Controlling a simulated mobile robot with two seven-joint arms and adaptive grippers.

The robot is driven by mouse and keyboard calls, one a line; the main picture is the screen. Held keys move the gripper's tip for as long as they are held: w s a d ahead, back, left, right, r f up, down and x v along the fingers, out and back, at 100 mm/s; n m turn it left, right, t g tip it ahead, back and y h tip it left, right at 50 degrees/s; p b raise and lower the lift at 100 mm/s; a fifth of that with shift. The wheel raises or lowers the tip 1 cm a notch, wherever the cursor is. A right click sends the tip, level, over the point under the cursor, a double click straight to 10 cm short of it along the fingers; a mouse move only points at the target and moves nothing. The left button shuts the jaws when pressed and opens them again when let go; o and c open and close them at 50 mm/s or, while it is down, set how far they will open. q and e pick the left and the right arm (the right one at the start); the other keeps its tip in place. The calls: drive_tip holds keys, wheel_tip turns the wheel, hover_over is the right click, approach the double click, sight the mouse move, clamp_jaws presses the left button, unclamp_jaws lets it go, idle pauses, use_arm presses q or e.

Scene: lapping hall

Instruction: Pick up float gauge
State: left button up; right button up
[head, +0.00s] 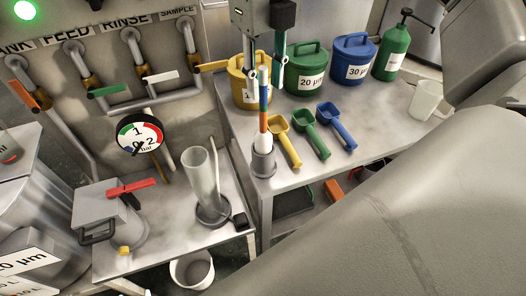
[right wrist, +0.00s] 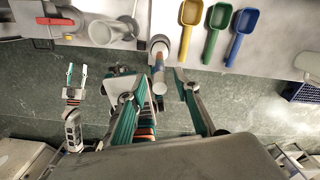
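The float gauge (head: 264,103) is a slim upright rod with blue, orange and white bands. It stands in a grey cup-shaped holder (head: 263,163) at the near left corner of the right-hand table. In the right wrist view the gauge (right wrist: 158,75) shows nearly end-on. My right gripper (head: 264,78) is open around the upper part of the rod, one finger on each side. In the right wrist view gaps show between the fingers of my right gripper (right wrist: 157,88) and the rod. My left gripper (right wrist: 76,78) shows in the right wrist view, open and empty, left of my right one.
Yellow, green and blue scoops (head: 312,132) lie just right of the holder. Lidded buckets (head: 306,72) and a green pump bottle (head: 391,54) stand behind. A clear cylinder (head: 205,185) stands on the lower left table, near a pressure gauge (head: 139,133). A white bucket (head: 192,270) is below.

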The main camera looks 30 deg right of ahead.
drive_tip(key=f, duration=0.5)
drive_tip(key=shift+w, duration=0.35)
clamp_jaws()
